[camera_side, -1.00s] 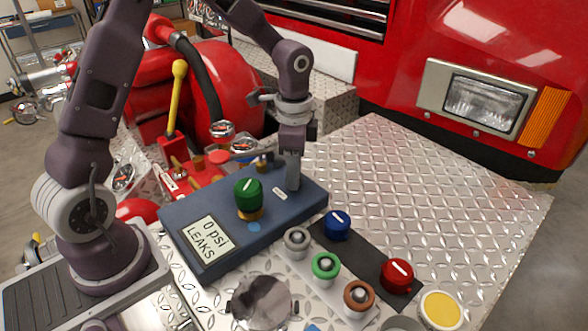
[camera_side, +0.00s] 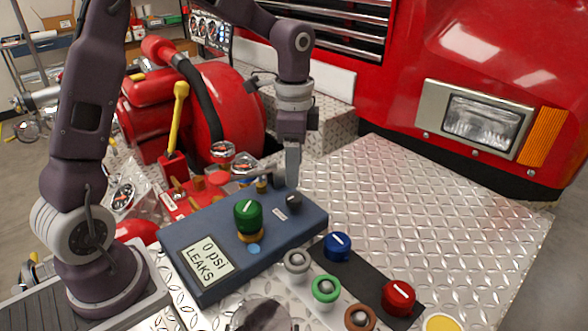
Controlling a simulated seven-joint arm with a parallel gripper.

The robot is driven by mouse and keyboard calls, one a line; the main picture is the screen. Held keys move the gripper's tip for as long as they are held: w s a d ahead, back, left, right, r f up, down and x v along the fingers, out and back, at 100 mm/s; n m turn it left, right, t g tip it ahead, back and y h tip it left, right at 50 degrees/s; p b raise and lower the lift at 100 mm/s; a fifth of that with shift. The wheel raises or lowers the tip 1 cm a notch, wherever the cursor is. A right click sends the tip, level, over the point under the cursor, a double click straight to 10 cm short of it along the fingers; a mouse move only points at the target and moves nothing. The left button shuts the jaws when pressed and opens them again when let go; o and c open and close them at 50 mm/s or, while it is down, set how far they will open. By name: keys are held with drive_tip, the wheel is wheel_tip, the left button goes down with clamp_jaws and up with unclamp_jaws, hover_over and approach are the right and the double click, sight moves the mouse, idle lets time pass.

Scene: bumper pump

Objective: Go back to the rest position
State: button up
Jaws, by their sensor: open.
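My gripper (camera_side: 279,182) hangs above the back right part of a blue-grey box (camera_side: 190,243), with its fingers pointing down and nothing seen between them. It is open. A small dark knob (camera_side: 293,203) on the box sits just below the fingertips, and there seems to be a small gap between them. A green knob (camera_side: 248,214) with a white mark stands on a brass base on the box, left of my gripper.
Blue (camera_side: 338,244) and red (camera_side: 398,296) caps stand on a dark strip, beside grey, green and brown ring fittings. A yellow-handled lever (camera_side: 179,112) and red pump parts stand behind the box. The diamond plate (camera_side: 440,215) at right is clear. A red truck front (camera_side: 400,60) bounds the back.

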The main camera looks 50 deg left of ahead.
drive_tip(key=shift+r, duration=0.1)
drive_tip(key=s+d+r+n+t, duration=0.1)
drive_tip(key=s+r+n, duration=0.3)
drive_tip(key=s, duration=0.7)
drive_tip(key=s+d+r+n+t, duration=0.1)
drive_tip(key=s+r+n+t, duration=0.3)
drive_tip(key=s, duration=0.8)
drive_tip(key=shift+d+r+n+t, duration=0.35)
drive_tip(key=shift+r+n, duration=0.25)
drive_tip(key=shift+r, duration=0.15)
